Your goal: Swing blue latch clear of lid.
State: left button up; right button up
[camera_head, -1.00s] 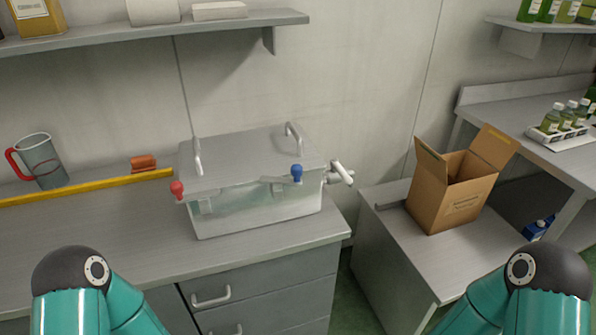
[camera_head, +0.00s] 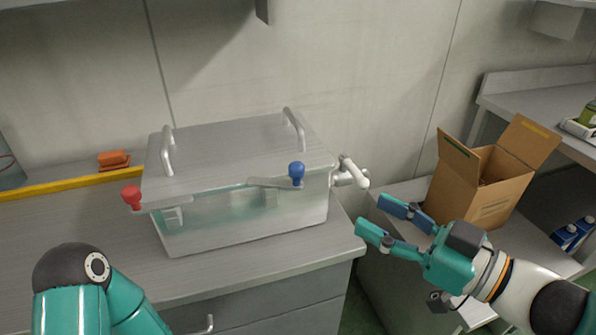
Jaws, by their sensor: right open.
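The blue latch (camera_head: 296,172) has a blue knob on a grey arm that lies level across the front edge of the lid, at its right. The grey lid (camera_head: 240,153) with two handles covers a clear tank (camera_head: 240,225) on the bench. A red latch knob (camera_head: 131,197) is at the lid's front left corner. My right gripper (camera_head: 370,218) is open and empty, to the right of the tank and lower than the blue knob, apart from both. My left gripper is out of view; only my left arm shows at the lower left.
A white tap (camera_head: 350,174) sticks out from the tank's right side, between the tank and the gripper. An open cardboard box (camera_head: 474,190) stands on a low bench behind my right arm. A yellow bar (camera_head: 70,184) and an orange-brown block (camera_head: 114,160) lie left of the tank.

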aim_at(303, 177)
jog(key=b+x, duration=0.1)
jog(key=x, duration=1.4)
jog(key=shift+w+a, duration=0.3)
